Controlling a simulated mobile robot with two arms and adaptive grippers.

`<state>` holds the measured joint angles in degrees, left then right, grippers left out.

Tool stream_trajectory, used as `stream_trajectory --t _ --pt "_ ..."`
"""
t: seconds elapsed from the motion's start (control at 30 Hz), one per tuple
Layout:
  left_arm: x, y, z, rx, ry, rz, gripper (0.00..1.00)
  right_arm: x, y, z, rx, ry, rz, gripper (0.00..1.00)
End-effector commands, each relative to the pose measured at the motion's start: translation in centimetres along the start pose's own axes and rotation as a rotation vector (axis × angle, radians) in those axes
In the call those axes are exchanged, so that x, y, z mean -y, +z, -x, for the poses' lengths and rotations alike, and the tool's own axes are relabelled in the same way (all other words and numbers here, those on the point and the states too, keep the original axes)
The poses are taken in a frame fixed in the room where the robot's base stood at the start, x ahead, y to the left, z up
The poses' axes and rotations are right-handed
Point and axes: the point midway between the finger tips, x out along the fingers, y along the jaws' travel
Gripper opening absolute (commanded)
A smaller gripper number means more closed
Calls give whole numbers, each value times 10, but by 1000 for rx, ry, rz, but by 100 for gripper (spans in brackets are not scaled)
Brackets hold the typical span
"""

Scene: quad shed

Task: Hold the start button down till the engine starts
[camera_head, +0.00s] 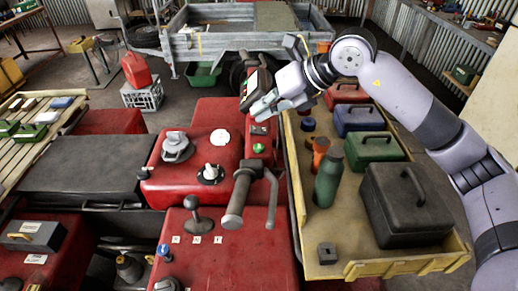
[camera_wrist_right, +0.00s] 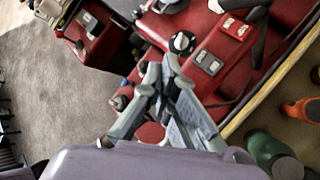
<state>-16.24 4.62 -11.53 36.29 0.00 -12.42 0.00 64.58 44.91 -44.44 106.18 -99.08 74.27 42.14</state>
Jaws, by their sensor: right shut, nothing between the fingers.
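A small green button (camera_head: 258,148) shows on a red switch housing (camera_head: 257,136) beside the black handlebar grip (camera_head: 238,195) of the red quad. It looks like the start button, but no label is readable. My right gripper (camera_head: 262,112) is shut and empty, above and behind the housing in the head view. I cannot tell whether it touches anything. In the wrist view its fingertips (camera_wrist_right: 160,70) meet in front of the red bodywork, near a round black-and-white knob (camera_wrist_right: 183,43). The green button is not clear there. My left gripper is out of view.
A yellow tray (camera_head: 345,268) at the right holds a green bottle (camera_head: 328,180), a black toolbox (camera_head: 408,205) and several coloured boxes. A metal trailer (camera_head: 215,45) stands behind. The brake lever (camera_head: 272,200) sticks out beside the grip.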

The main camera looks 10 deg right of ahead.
Motion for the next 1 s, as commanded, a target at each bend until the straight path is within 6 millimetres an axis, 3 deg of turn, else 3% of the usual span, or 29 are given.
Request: stream_trajectory --t 0.23,0.4,1.0 --pt "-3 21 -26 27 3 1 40 22 -22 -30 -2 1 -1 0" --pt "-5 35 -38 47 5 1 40 29 -29 -40 0 1 0 0" --pt "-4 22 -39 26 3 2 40 29 -30 -41 0 1 0 0"
